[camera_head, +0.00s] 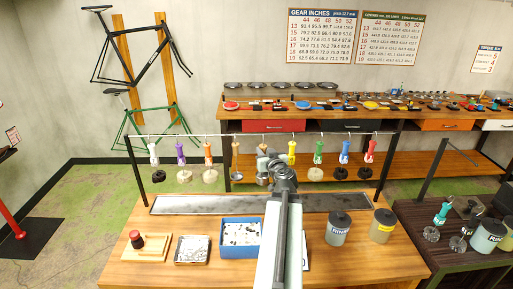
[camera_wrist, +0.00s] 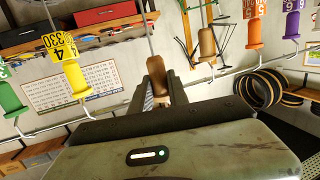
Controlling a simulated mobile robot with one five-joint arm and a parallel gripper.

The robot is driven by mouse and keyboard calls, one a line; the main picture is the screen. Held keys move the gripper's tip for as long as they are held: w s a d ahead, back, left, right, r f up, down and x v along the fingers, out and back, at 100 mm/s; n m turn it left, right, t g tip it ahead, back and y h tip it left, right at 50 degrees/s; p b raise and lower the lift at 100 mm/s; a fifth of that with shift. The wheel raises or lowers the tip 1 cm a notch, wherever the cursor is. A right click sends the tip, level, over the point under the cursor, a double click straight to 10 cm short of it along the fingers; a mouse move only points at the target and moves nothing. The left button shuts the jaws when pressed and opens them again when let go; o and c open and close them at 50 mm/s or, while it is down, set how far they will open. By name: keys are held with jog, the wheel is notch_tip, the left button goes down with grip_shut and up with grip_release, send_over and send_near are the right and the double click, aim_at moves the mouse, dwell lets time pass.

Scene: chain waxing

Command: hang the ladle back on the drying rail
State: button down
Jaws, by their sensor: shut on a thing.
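The drying rail (camera_head: 225,135) is a thin bar between dark posts, and it also shows in the wrist view (camera_wrist: 234,72). My gripper (camera_wrist: 158,88) is shut on the brown handle of the ladle (camera_wrist: 157,74). In the head view my gripper (camera_head: 270,160) is at the rail, in a space between a brown-handled tool and a yellow one. The ladle (camera_head: 262,151) hangs upright there, with its head below my gripper. Its hook end is hidden, so I cannot tell whether it is on the rail.
Brown (camera_head: 235,148) and yellow (camera_head: 292,147) handled tools hang on either side, with several others along the rail. A long metal tray (camera_head: 185,205) lies below. A blue bin (camera_head: 240,247) and two round canisters (camera_head: 339,231) stand on the wooden bench (camera_head: 125,270).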

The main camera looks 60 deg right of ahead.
jog(key=shift+s+d, duration=0.1)
jog(key=shift+s, duration=0.15)
jog(key=shift+d, duration=0.15)
jog(key=shift+w+d, duration=0.25)
jog(key=shift+d, duration=0.15)
jog(key=w+d, duration=0.1)
jog(key=w+d+f+b, duration=0.2)
jog(key=shift+d, duration=0.4)
